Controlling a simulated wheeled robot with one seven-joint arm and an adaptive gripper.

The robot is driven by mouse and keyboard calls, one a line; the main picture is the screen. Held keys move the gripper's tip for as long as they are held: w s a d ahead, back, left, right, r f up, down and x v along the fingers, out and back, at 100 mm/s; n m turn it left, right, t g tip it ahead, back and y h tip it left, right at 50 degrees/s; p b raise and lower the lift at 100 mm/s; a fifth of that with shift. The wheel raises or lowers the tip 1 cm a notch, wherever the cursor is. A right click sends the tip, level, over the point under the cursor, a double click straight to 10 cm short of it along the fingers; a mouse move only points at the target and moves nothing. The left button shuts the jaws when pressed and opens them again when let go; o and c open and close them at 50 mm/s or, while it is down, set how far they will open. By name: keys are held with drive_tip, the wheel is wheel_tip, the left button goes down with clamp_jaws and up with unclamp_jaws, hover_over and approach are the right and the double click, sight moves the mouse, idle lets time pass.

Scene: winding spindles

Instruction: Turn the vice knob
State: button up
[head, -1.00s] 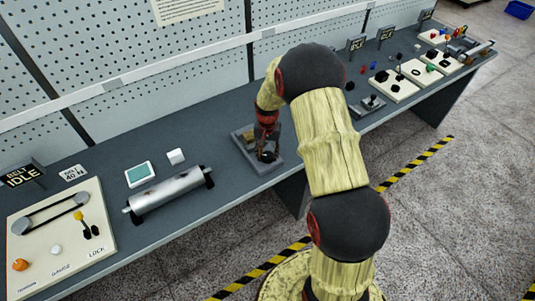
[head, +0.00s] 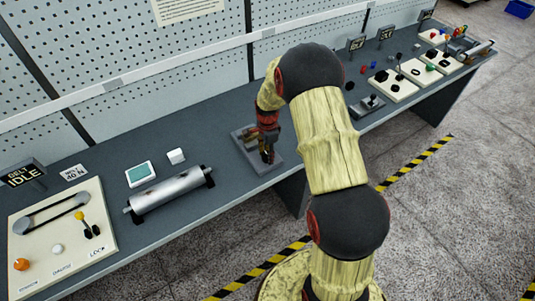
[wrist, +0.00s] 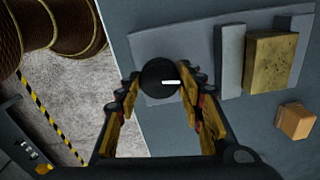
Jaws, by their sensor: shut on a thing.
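The vice knob (wrist: 160,76) is a round black disc with a short white mark on top, in the middle of the wrist view. My gripper (wrist: 160,88) is shut on it, one finger at each side. The vice (head: 277,161) is a grey plate with upright jaws on the bench, and it also shows in the wrist view (wrist: 182,48). A brass block (wrist: 270,62) sits at the vice's jaws. In the head view my gripper (head: 268,154) points down over the vice and largely hides the knob.
A small orange-brown block (wrist: 295,121) lies on the bench beside the vice. A metal roller (head: 168,192) and a belt panel (head: 70,250) stand to the left. More panels (head: 398,88) stand to the right. The bench's front edge is close to the vice.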

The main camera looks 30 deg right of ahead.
sight(267, 155)
drive_tip(key=m, duration=0.3)
drive_tip(key=shift+m, duration=2.1)
drive_tip(key=o, duration=1.2)
drive_tip(key=shift+c, duration=0.2)
wheel_tip(267, 155, up, 12)
